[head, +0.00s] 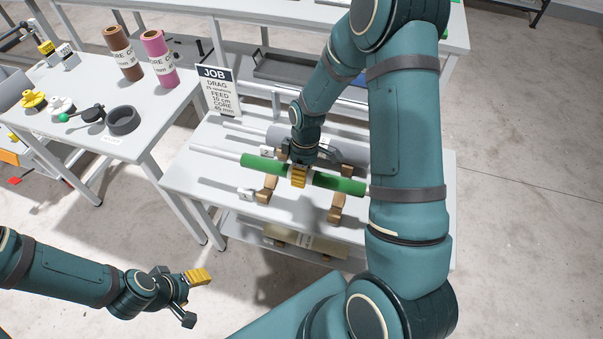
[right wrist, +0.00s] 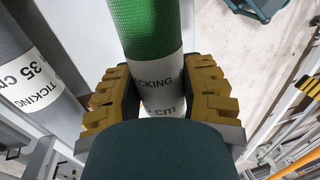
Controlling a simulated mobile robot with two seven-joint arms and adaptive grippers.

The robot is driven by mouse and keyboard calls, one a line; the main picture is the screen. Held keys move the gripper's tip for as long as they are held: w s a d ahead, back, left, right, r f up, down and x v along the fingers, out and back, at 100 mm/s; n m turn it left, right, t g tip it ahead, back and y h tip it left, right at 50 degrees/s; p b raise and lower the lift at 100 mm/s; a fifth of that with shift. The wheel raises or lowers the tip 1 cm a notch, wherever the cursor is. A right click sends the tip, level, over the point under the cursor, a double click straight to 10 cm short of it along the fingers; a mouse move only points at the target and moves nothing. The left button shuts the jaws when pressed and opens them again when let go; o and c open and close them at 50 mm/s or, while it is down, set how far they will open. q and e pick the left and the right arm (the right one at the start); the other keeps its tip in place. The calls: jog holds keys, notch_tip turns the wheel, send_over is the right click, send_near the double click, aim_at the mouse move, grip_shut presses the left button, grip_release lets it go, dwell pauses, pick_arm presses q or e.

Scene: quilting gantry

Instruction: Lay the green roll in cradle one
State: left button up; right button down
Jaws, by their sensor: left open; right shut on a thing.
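The green roll (head: 342,184) lies lengthwise over the front pair of brown cradle brackets (head: 267,189) on the white table in the head view. I cannot tell whether it touches them. My right gripper (head: 300,176) is shut around its middle from above. The right wrist view shows the green roll (right wrist: 147,30) with a white label between the yellow finger pads (right wrist: 160,100). My left gripper (head: 194,297) is open and empty, low at the left, away from the table.
A grey roll (head: 345,150) lies just behind the green one; its label in the right wrist view (right wrist: 28,72) reads 35 cm. A JOB sign (head: 216,90) stands at the table's back left. A side table holds brown (head: 120,43) and pink (head: 156,50) rolls and a black ring (head: 123,120).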

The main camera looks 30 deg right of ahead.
jog(key=shift+f+b, duration=2.75)
jog(key=shift+f, duration=2.05)
jog(key=shift+c, duration=2.3)
grip_release()
jog(key=shift+r, duration=0.1)
notch_tip(320, 180, up, 12)
jog(key=w+d, duration=0.1)
jog(key=shift+w+d, duration=0.25)
jog(key=shift+d, duration=0.15)
jog(key=shift+s+f, duration=0.1)
jog(key=shift+f, duration=0.15)
